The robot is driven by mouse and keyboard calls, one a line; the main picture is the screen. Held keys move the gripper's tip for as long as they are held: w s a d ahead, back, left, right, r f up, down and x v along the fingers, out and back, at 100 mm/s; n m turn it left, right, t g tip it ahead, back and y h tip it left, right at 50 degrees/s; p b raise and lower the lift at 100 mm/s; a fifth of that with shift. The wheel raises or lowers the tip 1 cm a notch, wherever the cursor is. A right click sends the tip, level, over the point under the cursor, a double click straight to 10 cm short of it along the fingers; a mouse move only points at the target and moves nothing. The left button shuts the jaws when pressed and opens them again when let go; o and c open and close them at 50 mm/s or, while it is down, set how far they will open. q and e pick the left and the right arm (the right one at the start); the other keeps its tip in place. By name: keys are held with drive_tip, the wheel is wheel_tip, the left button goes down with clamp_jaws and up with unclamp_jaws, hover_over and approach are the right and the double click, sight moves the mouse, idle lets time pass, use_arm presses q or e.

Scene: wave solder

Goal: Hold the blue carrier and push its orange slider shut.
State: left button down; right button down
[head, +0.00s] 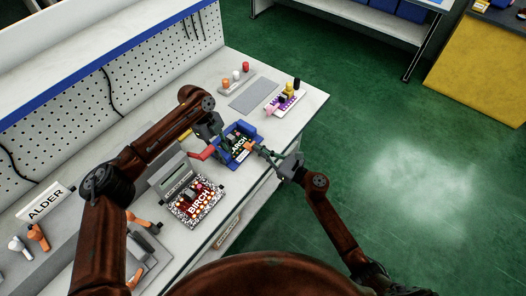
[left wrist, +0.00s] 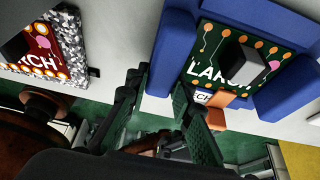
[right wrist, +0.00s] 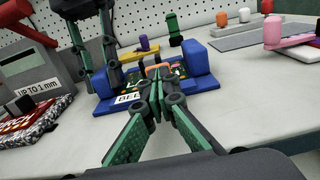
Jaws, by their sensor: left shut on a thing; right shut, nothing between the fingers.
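The blue carrier (head: 243,158) sits on the bench and holds a dark green board lettered LARCH (left wrist: 233,60). My left gripper (head: 218,133) is shut on the carrier's side wall (left wrist: 172,50). The orange slider (left wrist: 217,117) is at the carrier's front edge, beside a white label; it is partly hidden behind my fingers in the right wrist view. My right gripper (right wrist: 157,93) is shut and empty, its fingertips at the carrier's front by the slider. I cannot tell whether they touch it.
The bench's front edge runs close by the carrier.

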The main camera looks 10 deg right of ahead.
use_arm(q)
drive_tip(key=shift+s+f, duration=0.1)
drive_tip(key=shift+f, duration=0.05)
use_arm(e)
drive_tip(key=shift+s, duration=0.1)
drive_tip(key=v, duration=1.4)
use_arm(q)
drive_tip(key=c, duration=1.6)
unclamp_jaws()
drive_tip(key=v, duration=1.2)
drive_tip(key=shift+d, duration=0.1)
